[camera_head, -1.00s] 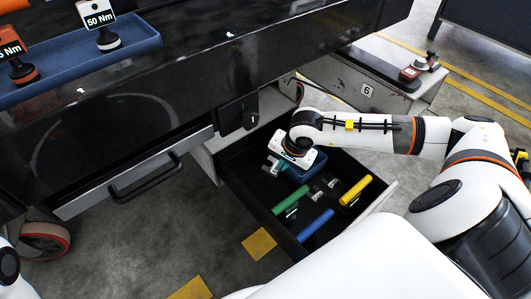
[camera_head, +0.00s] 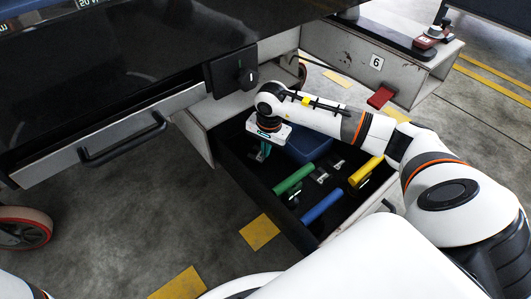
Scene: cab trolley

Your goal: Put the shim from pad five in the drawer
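The drawer (camera_head: 232,182) is pulled open below the trolley. My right arm reaches into it from the right. My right gripper (camera_head: 263,152) points down at the drawer's back left, left of a blue bin (camera_head: 310,146). A small teal piece shows at its fingers; I cannot tell whether this is part of the gripper or a held thing. Whether the fingers are open or shut is unclear. Small metal pieces (camera_head: 319,175) lie in the drawer, but I cannot make out which, if any, is the shim. Pad five is not identifiable. My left gripper is out of view.
Green (camera_head: 293,178), blue (camera_head: 323,204) and yellow (camera_head: 366,171) handled tools lie in the drawer. A closed drawer with a black handle (camera_head: 123,139) is at left. A grey stand labelled 6 (camera_head: 376,62) is at the back right, with a red piece (camera_head: 380,97) below the label.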

